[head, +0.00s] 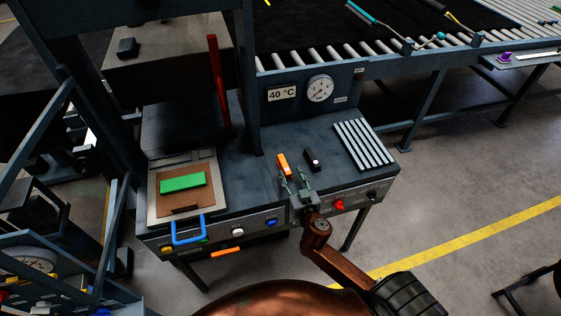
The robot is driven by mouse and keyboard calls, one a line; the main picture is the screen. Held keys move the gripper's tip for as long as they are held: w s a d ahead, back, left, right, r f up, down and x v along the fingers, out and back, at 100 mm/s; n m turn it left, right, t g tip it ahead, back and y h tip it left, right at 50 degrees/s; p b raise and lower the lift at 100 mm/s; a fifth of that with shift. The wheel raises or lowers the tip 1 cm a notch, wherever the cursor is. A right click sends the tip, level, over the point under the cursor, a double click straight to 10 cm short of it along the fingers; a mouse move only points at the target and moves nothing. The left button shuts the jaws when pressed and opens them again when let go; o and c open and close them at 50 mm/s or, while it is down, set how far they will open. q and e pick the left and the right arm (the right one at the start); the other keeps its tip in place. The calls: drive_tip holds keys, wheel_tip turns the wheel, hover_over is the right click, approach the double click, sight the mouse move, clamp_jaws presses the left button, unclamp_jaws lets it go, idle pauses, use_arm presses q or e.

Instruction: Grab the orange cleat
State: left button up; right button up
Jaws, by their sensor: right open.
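The orange cleat (282,162) is a small block lying on the dark bench top, left of a dark block with a light end (312,160). My right gripper (293,176) is open just in front of the cleat. Its fingers point away from me toward it, and the left finger overlaps or nearly touches the cleat's near end in the picture. I cannot tell the height gap between them. Nothing shows between the fingers. My left gripper is not in view.
A press plate (155,207) with a green block (183,183) and a blue handle (188,231) is at left. A ribbed metal rack (363,145) lies at right. A gauge (320,89) stands behind; a red lever (218,85) rises at left.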

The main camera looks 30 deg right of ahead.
sight(285, 165)
drive_tip(key=shift+w+d, duration=0.1)
drive_tip(key=shift+w, duration=1.2)
drive_tip(key=x, duration=0.1)
drive_tip(key=p+x, duration=0.1)
drive_tip(key=x, duration=0.1)
drive_tip(key=shift+w+f, duration=0.15)
drive_tip(key=shift+w, duration=0.2)
drive_tip(key=shift+w+f, duration=0.1)
drive_tip(key=shift+w, duration=0.2)
drive_tip(key=c, duration=0.6)
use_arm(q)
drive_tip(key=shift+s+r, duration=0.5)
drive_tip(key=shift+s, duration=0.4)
use_arm(e)
clamp_jaws()
